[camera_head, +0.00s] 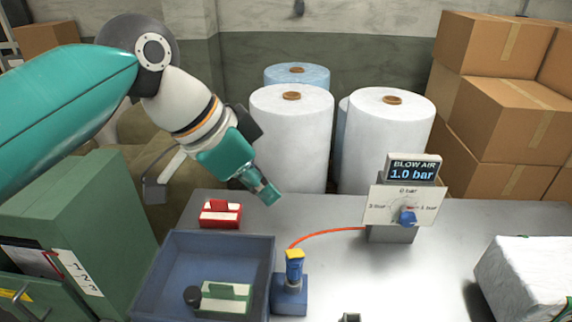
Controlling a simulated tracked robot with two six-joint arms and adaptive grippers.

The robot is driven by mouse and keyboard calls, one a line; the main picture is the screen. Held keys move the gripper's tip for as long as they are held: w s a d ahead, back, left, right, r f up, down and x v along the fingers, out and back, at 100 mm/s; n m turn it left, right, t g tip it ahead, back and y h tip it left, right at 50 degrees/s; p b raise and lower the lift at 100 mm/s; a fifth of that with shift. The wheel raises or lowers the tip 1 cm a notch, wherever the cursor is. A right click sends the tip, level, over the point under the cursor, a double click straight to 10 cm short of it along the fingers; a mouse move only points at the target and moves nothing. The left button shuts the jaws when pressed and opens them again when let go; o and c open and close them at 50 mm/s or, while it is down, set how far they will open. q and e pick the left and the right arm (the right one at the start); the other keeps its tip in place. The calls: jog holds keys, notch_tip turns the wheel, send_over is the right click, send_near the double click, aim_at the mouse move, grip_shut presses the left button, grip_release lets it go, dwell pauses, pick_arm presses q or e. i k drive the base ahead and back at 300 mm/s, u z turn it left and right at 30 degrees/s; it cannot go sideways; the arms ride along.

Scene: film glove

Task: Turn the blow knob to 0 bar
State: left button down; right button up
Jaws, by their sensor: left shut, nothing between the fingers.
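The blow knob (407,216) is a blue knob on a white dial plate (385,207) marked 0 bar at the top, 1 bar at the right and 3 bar at the left. The display (412,170) above it reads BLOW AIR 1.0 bar. The unit stands on a grey block on the metal table. My left gripper (268,193) is shut and empty, in the air above the table's back left part, well to the left of the dial and not touching it. My right gripper is not in view.
An orange hose (325,234) runs from the unit to a blue holder (290,294) with a yellow-topped piece. A blue tray (205,250), a red block (220,214) and a green machine (80,220) are at the left. A wrapped white pack (525,275) lies at the right.

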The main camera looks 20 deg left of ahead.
aim_at(406, 219)
jog(key=k, duration=1)
